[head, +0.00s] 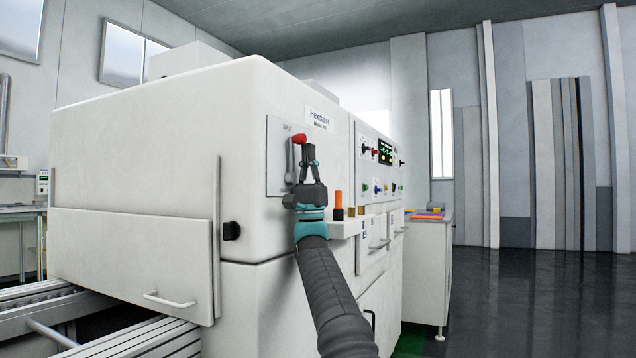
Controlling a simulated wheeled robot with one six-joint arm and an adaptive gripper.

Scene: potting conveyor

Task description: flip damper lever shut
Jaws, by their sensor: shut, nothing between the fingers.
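The damper lever (290,160) is a grey bar with a red knob (299,139) at its top. It stands about upright on a grey plate (275,175) on the white machine's side. My gripper (308,148) is shut and empty, pointing up, with its fingertips just right of the red knob in the picture. I cannot tell whether the fingertips touch the knob. My gripper and wrist hide the right part of the plate.
The white machine (140,140) fills the left and middle. A control panel (378,165) with knobs and a display is right of the plate. An orange cylinder (338,200) stands on a small ledge. A conveyor (120,340) runs at lower left. The dark floor (540,300) at right is clear.

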